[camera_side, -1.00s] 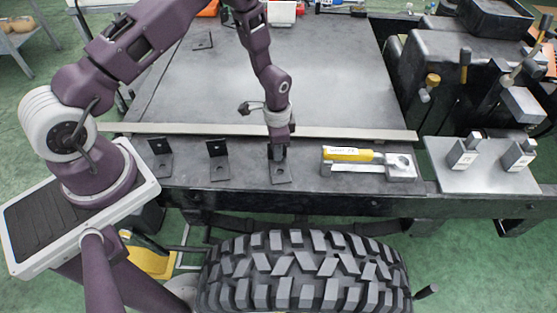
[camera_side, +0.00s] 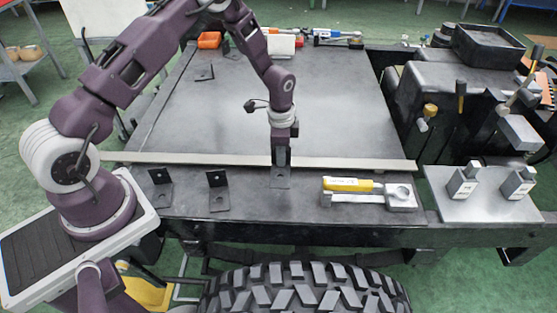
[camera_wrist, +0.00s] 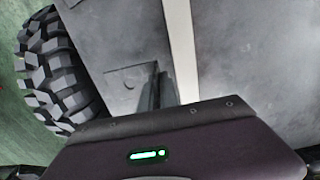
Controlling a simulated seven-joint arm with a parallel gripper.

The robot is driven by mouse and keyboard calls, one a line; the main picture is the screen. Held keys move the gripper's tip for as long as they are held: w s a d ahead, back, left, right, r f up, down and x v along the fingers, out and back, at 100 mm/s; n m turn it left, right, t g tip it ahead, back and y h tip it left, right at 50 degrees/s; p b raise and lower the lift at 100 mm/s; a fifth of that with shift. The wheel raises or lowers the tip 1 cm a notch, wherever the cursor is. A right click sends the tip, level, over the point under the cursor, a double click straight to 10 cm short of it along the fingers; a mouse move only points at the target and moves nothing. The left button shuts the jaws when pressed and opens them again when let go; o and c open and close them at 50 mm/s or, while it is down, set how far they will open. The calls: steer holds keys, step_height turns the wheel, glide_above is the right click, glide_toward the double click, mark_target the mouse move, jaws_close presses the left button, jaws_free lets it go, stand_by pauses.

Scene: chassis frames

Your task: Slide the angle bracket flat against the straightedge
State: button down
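The angle bracket (camera_side: 280,179) lies with its flat leg on the front of the bench top, and its upright leg is mostly hidden by my gripper (camera_side: 281,160). My gripper points down with its fingers close together on the upright leg. The straightedge (camera_side: 350,164) is a long pale bar across the bench, just behind the bracket. In the wrist view, the bracket's flat leg (camera_wrist: 125,82) with its hole shows left of the dark fingers (camera_wrist: 160,90). The straightedge (camera_wrist: 183,50) runs close on their right. I cannot tell whether bracket and straightedge touch.
Two more brackets (camera_side: 161,190) (camera_side: 218,192) stand to the left, before the straightedge. A tray with a yellow-handled tool (camera_side: 348,185) lies to the right. The bench behind the straightedge is mostly clear.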

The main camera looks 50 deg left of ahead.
mark_target(281, 178)
steer(key=shift+f, duration=2.4)
steer(key=shift+f, duration=0.35)
steer(key=c, duration=1.5)
jaws_free()
steer(key=shift+c, duration=0.2)
steer(key=shift+r, duration=3.5)
